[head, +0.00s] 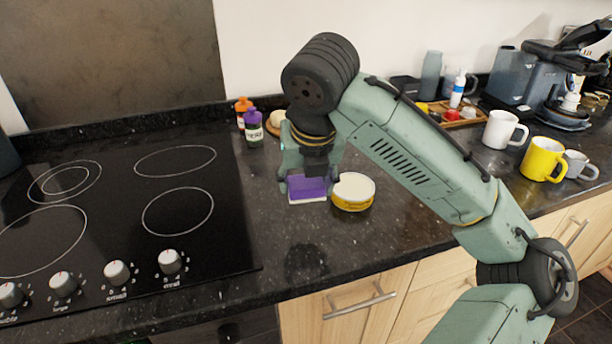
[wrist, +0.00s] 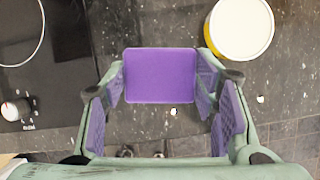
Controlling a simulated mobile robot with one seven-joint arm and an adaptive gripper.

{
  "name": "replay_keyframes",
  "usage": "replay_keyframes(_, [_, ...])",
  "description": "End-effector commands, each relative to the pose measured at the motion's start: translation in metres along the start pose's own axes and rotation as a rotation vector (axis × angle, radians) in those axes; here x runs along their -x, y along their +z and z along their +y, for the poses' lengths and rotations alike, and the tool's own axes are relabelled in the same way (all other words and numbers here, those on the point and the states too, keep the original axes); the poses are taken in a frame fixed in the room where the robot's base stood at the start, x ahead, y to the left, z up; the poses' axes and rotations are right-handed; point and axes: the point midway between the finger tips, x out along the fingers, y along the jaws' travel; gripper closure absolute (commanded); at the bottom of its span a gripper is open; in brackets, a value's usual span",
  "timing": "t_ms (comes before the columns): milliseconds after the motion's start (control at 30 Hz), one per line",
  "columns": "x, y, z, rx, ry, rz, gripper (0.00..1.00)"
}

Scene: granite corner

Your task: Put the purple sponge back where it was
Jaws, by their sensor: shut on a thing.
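The purple sponge (head: 307,188) has a purple top and a pale underside. In the head view it is at the fingers of my gripper (head: 305,178), just left of a yellow tin. The wrist view shows the sponge (wrist: 160,75) from above, held between the two fingers of my gripper (wrist: 161,82), which are shut on it. I cannot tell whether its underside touches the granite worktop (head: 300,235) or hangs slightly above it.
The yellow tin (head: 353,193) with a white lid stands close to the right of the sponge. The black hob (head: 120,215) lies to the left. Two small bottles (head: 253,128) stand behind. Mugs (head: 541,160) stand at the right. The worktop in front of the sponge is clear.

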Motion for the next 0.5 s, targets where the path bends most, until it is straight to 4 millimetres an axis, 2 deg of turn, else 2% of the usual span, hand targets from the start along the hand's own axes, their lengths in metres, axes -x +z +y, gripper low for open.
replay_keyframes(33, [-0.009,-0.004,-0.001,-0.001,-0.001,0.0,0.69])
replay_keyframes(300, [-0.046,-0.02,0.0,0.001,-0.002,0.0,0.69])
replay_keyframes(500, [-0.065,-0.028,0.0,0.001,0.001,-0.001,0.69])
